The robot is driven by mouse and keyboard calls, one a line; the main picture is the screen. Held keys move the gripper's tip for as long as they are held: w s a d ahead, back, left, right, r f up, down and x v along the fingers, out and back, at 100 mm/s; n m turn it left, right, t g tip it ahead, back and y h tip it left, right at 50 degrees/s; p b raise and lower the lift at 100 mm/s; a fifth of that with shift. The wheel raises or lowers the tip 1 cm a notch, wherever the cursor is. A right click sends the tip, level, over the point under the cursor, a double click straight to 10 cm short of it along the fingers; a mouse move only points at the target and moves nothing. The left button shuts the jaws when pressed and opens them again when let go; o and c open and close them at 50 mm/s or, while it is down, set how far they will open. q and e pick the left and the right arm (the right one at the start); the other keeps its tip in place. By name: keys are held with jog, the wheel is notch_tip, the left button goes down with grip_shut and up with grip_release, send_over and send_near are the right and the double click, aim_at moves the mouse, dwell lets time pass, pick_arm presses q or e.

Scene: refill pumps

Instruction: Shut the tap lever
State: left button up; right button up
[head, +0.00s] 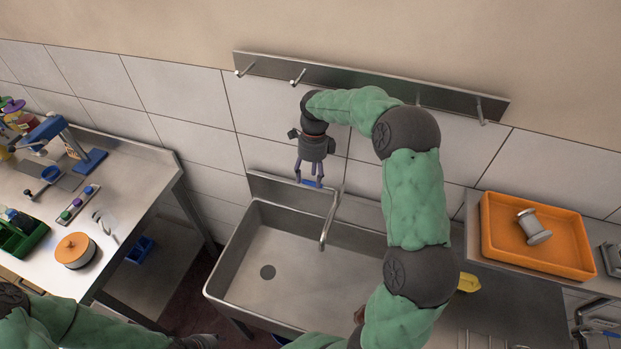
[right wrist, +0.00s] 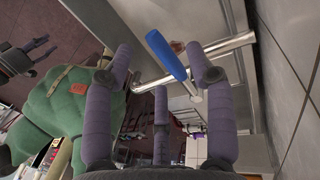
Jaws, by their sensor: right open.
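The tap (head: 330,217) is a bent metal spout over the sink, and its lever has a blue handle (head: 312,184). In the right wrist view the blue handle (right wrist: 166,55) slants between my fingertips, with the metal tap pipe (right wrist: 225,45) behind it. My right gripper (head: 309,178) points down at the lever, its fingers spread. In the right wrist view my right gripper (right wrist: 160,68) is open, and I cannot tell if a finger touches the handle. My left gripper (right wrist: 35,55) shows small at the upper left of that view; its jaw state is unclear.
The steel sink (head: 225,262) lies below the tap. A hook rail (head: 360,82) is on the tiled wall above. An orange tray (head: 497,262) with a metal spool (head: 534,227) stands right. A workbench (head: 125,185) with a blue pump stand (head: 48,130) is left.

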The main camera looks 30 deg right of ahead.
aim_at(311, 181)
notch_tip(311, 181, up, 8)
dwell(0.4)
dwell(0.5)
